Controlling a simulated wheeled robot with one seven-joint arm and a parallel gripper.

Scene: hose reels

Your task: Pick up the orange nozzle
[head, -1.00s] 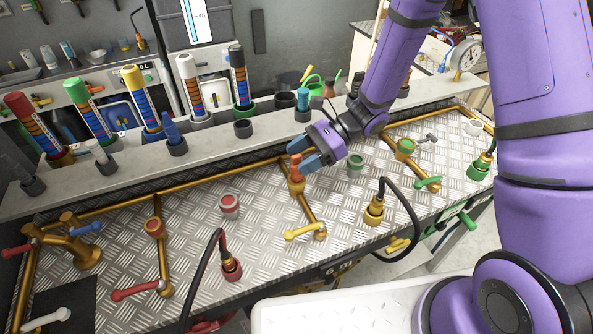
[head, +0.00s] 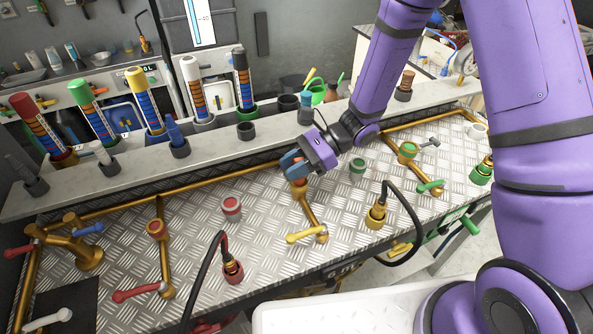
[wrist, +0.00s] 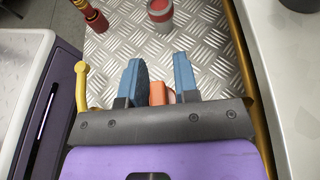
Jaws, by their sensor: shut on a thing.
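The orange nozzle (wrist: 157,93) shows between the two blue fingers of my gripper (wrist: 159,66) in the wrist view. In the head view my gripper (head: 291,162) is at the top of a brass pipe branch (head: 306,210) with a yellow lever (head: 304,236). The fingers are closed around the nozzle and hide most of it. I cannot tell whether the nozzle's lower end is still in the pipe's socket.
A red-and-grey cap (head: 231,207) and a green cap (head: 357,168) stand on the diamond-plate bench. A black hose arches from a yellow fitting (head: 377,216) at right, another from a red fitting (head: 233,271). Several coloured tubes stand along the back ledge (head: 215,141).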

